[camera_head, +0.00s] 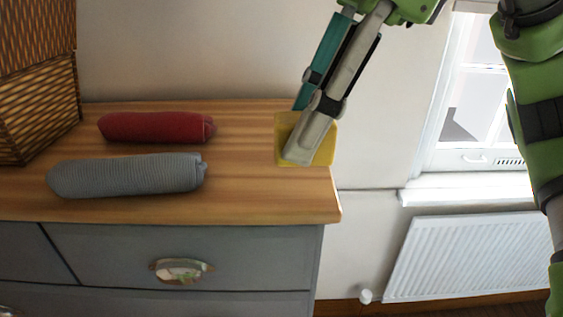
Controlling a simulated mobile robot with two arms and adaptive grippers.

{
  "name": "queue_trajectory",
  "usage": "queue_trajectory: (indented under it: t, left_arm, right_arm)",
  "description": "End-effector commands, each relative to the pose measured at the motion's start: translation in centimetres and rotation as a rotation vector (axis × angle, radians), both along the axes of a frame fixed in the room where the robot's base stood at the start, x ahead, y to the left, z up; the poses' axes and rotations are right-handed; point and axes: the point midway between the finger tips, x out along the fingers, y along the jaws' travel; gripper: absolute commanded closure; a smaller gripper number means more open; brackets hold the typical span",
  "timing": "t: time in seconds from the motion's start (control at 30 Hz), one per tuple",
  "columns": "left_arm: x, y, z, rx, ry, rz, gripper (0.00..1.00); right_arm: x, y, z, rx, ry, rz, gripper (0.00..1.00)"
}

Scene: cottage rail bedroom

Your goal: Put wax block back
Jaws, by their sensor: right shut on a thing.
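The wax block (323,151) is a yellow, flat, squarish block at the right end of the wooden dresser top. My right gripper (303,132) comes down from the upper right and is shut on the wax block. The fingers hide part of the block. I cannot tell whether the block touches the wood or is held just above it. My left gripper is not in view.
A rolled red cloth (155,127) and a rolled grey cloth (127,174) lie on the dresser top (245,195). A woven basket (38,105) stands at the left. Bare wood lies between the rolls and the block. A window and a white radiator (470,255) are at the right.

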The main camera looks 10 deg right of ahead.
Motion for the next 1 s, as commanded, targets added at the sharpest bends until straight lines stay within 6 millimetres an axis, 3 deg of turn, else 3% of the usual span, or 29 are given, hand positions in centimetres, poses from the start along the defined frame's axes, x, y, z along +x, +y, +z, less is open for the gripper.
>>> queue_trajectory:
  t: [0.3,0.43,0.8,1.0]
  left_arm:
    - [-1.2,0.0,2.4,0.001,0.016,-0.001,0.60]
    - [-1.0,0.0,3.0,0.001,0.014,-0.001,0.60]
    - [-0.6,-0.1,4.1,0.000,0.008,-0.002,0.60]
    - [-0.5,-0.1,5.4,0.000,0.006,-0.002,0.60]
  right_arm:
    - [7.8,-0.5,-3.6,0.001,0.009,-0.002,0.93]
    - [9.7,-0.7,-6.1,-0.001,0.007,-0.003,0.93]
    - [12.3,-0.8,-9.4,-0.001,0.004,-0.002,0.93]
    - [12.2,-0.8,-11.8,-0.002,0.002,-0.001,0.93]
